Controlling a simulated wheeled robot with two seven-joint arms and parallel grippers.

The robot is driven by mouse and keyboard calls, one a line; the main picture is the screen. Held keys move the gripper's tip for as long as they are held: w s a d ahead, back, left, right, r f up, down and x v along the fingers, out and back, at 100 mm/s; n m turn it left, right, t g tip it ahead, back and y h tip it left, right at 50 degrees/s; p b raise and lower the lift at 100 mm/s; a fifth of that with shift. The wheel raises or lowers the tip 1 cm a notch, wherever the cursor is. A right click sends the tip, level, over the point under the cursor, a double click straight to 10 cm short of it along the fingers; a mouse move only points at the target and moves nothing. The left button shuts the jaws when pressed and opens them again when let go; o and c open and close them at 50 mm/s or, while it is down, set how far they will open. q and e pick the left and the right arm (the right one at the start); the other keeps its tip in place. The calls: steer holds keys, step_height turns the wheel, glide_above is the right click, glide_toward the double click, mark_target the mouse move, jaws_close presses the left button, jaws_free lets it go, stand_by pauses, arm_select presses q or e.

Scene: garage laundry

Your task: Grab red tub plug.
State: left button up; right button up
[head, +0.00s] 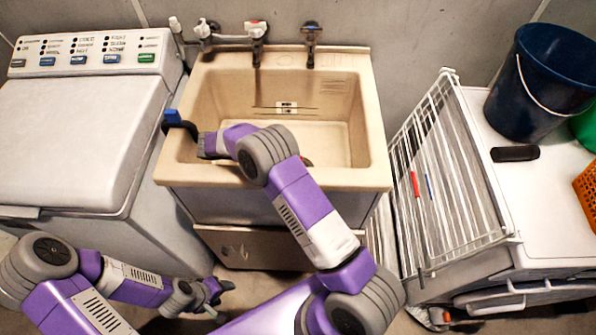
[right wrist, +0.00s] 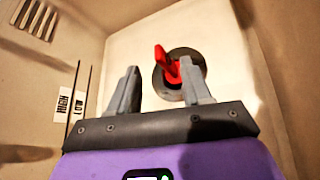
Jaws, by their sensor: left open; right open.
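The red tub plug (right wrist: 167,66) shows in the right wrist view. It stands up from the round grey drain (right wrist: 190,82) on the sink floor. My right gripper (right wrist: 160,78) is open with nothing between its fingers. The plug shows beyond and between the fingertips, nearer the right finger, and I see no grip on it. In the head view my right arm reaches over the beige sink (head: 345,178) and hides its gripper and most of the plug area. My left gripper (head: 212,291) is low at the lower left, in front of the washer, open and empty.
The sink walls enclose my right gripper. Faucets (head: 257,32) stand at the back rim. A dark object with a blue end (head: 172,117) is at the left rim. A washer (head: 75,130) stands left; a white wire rack (head: 445,180) and blue bucket (head: 540,85) are right.

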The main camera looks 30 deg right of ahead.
steer(key=b+x, duration=0.2)
steer(key=x, duration=0.5)
steer(key=shift+s+d+f+b, duration=0.1)
steer(key=shift+d+f+b, duration=0.05)
steer(key=shift+b, duration=0.2)
jaws_close()
